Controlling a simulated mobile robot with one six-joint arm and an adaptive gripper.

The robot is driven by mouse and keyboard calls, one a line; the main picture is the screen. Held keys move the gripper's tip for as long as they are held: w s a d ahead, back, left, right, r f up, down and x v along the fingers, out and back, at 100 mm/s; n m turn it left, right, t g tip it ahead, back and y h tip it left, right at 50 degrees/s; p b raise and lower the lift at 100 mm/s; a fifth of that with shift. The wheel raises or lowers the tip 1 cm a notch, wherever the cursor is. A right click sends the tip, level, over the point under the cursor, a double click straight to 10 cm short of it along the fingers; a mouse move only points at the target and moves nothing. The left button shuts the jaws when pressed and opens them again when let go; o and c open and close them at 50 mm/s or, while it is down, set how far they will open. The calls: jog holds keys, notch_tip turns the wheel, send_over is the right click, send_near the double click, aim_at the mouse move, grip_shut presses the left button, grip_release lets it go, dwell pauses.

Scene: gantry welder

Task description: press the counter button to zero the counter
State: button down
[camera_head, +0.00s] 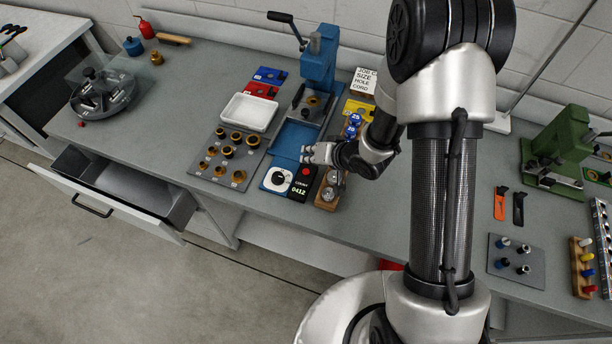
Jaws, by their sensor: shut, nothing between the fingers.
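The counter (302,184) is a small black box near the bench's front edge, with a display that seems to read 0412. A small red button (306,171) shows on its upper part. My gripper (307,154) reaches in from the right and is shut and empty. In the picture its fingertips lie just above and behind the red button, apart from it. I cannot tell their exact height over the bench.
A white dial (277,179) on a blue base stands left of the counter, and a wooden block (328,194) with metal parts stands right. A blue press (318,65) stands behind. A plate with brass rings (225,165) lies left. An open drawer (100,205) juts out front left.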

aim_at(309, 165)
jog(key=shift+f+b, duration=0.75)
jog(key=shift+f, duration=0.85)
jog(key=shift+f, duration=0.1)
jog(key=shift+f, duration=0.3)
jog(key=shift+f+b, duration=0.5)
dwell(0.6)
dwell(0.3)
jog(key=shift+r+p, duration=0.9)
jog(key=shift+r, duration=0.1)
notch_tip(309, 165, up, 5)
jog(key=p, duration=0.4)
jog(key=shift+p, duration=0.4)
